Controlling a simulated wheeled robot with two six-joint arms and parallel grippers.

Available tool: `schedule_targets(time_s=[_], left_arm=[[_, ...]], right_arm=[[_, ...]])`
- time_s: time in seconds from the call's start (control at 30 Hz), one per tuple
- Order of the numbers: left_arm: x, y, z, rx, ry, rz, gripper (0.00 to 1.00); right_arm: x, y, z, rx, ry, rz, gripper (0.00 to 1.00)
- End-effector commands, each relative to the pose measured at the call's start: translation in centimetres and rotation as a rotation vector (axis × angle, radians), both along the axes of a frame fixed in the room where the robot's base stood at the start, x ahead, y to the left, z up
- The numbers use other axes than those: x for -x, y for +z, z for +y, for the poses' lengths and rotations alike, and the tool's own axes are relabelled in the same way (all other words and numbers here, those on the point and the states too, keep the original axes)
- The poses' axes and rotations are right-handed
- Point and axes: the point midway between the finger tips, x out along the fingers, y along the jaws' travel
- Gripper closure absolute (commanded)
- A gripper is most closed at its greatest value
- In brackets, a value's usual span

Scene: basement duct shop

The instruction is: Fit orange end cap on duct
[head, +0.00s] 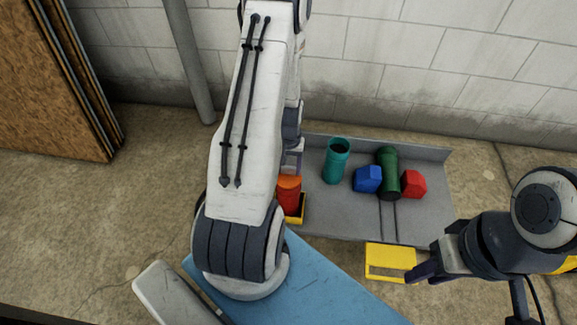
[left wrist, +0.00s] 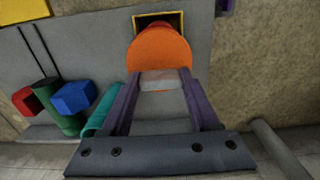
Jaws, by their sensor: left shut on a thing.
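The orange end cap (head: 289,194) is a round orange piece. It also fills the middle of the left wrist view (left wrist: 160,50). My left gripper (left wrist: 158,85) is shut on it, with a finger on each side; in the head view my own arm hides most of that gripper. A yellow-rimmed square opening (head: 302,208), dark inside, is right beside the orange cap, partly covered by it. I cannot tell whether they touch. Which piece is the duct is unclear. My right gripper (head: 420,274) is by a yellow frame (head: 390,250) at lower right; its jaw opening is unclear.
The grey tray (head: 340,215) also holds a teal tube (head: 336,162), a green tube (head: 388,172), a blue block (head: 367,179) and a red block (head: 413,184). A block wall (head: 390,60) stands behind. Bare floor lies left of the tray.

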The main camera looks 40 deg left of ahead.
Motion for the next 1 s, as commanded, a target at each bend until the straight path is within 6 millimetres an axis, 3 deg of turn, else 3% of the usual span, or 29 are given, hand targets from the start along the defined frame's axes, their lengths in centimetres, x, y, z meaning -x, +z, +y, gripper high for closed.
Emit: schedule_targets(time_s=[0.2,0.23,0.63,1.0], left_arm=[[0.0,-0.5,0.0,0.0,0.0,0.0,0.95],[0.0,-0.4,0.0,0.0,0.0,0.0,0.27],[0.0,0.0,0.0,0.0,0.0,0.0,0.26],[0.0,2.9,0.0,0.0,0.0,0.0,0.26]], right_arm=[[0.0,-0.3,0.0,0.0,0.0,0.0,0.67],[0.0,-0.3,0.0,0.0,0.0,0.0,0.67],[0.0,0.1,0.0,0.0,0.0,0.0,0.67],[0.0,3.0,0.0,0.0,0.0,0.0,0.67]])
